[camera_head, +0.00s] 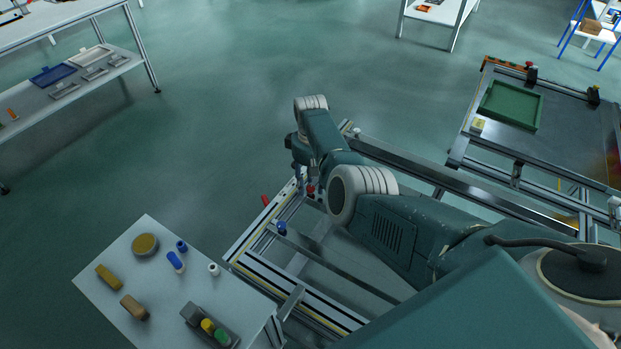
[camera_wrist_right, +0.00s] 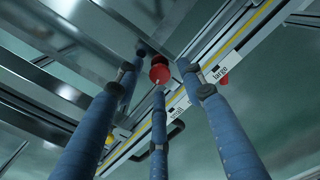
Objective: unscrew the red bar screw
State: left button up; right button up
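In the right wrist view, a round red screw head (camera_wrist_right: 160,71) sits at the panel fixture's rail, between the fingertips of my right gripper (camera_wrist_right: 158,72). The three blue fingers are spread around it, with gaps visible; I cannot tell whether any finger touches it. A second red piece (camera_wrist_right: 223,80) shows beyond the right finger, near the "large" label. In the head view my right gripper (camera_head: 304,178) reaches down at the fixture's far end, mostly hidden by its arm. A red piece (camera_head: 265,200) sticks out at the fixture's left edge. My left gripper is not in view.
The fixture frame (camera_head: 290,272) has metal rails and a blue knob (camera_head: 281,228). A white side table (camera_head: 165,290) with small parts stands at lower left. A bench with a green tray (camera_head: 510,104) is at right. The floor at upper middle is clear.

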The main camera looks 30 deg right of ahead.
aim_at(311, 188)
notch_tip(311, 188, up, 12)
dwell(0.4)
dwell(0.3)
